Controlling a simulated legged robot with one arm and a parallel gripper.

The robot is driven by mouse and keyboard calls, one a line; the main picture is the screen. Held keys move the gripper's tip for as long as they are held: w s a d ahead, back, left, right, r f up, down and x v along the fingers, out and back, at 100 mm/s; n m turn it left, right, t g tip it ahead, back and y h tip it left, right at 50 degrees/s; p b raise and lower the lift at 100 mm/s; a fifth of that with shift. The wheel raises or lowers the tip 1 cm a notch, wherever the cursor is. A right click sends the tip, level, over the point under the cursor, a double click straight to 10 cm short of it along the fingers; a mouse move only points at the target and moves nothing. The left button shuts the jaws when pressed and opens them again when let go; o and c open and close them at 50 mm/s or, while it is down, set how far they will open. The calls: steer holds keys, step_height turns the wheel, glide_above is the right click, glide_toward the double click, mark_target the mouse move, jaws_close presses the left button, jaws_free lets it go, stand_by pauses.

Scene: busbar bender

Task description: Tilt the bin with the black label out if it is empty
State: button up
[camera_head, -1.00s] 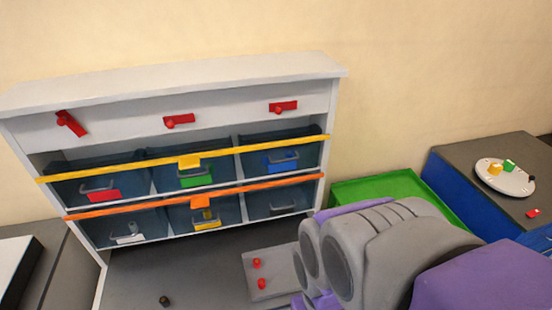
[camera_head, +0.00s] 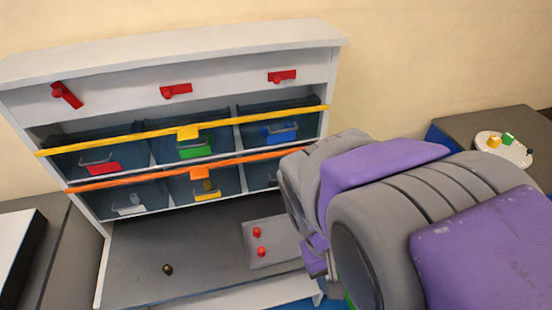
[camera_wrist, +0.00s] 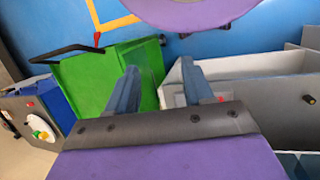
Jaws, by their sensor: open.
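The shelf unit (camera_head: 215,140) holds two rows of dark tilting bins. The top row has red (camera_head: 103,168), green (camera_head: 194,152) and blue (camera_head: 281,137) labels. The bottom row has a white-looking label (camera_head: 130,209), a yellow label (camera_head: 208,195) and a bottom-right bin (camera_head: 257,178). My arm partly covers that last bin, and its label and contents cannot be made out. A yellow bar (camera_head: 110,143) crosses the top row and an orange bar (camera_head: 120,182) the bottom row. My gripper (camera_wrist: 160,84) is open and empty in the wrist view, away from the bins.
A tray with red knobs (camera_head: 282,250) and a small dark knob (camera_head: 168,269) are on the grey counter (camera_head: 200,262). Red handles (camera_head: 176,91) line the unit's top. A green container (camera_wrist: 85,85) is near my gripper. A plate (camera_head: 500,150) sits on the right table.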

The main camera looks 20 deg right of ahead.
steer(key=w+d+h, duration=0.2)
steer(key=w+d, duration=0.1)
steer(key=w+d+g+h, duration=0.1)
steer(key=w+d, duration=0.1)
steer(key=shift+d+f+m+h, duration=0.25)
steer(key=shift+f+m+h, duration=0.05)
steer(key=shift+f+h, duration=0.1)
steer(key=shift+c, duration=1.2)
steer(key=w+d+f+n+t+h, duration=0.15)
steer(key=w+h, duration=0.25)
steer(key=w, duration=0.5)
steer(key=w+d+f+n+t+h, duration=0.15)
steer(key=w+h, duration=0.25)
steer(key=w, duration=0.5)
steer(key=w+a+f+n+t+y+p, duration=0.1)
steer(key=w+a+f+n+t, duration=0.45)
steer(key=a+f, duration=0.35)
steer(key=w+a+f+n+t+y, duration=0.1)
steer(key=w+a+f+n+t, duration=0.3)
steer(key=w+a+f+t, duration=0.5)
steer(key=g+b, duration=0.2)
steer(key=g, duration=0.1)
glide_toward(278, 166)
steer(key=w+d+f, duration=0.2)
steer(key=d+f, duration=0.3)
steer(key=d, duration=0.2)
steer(key=shift+d+f, duration=0.25)
steer(key=shift+d, duration=0.05)
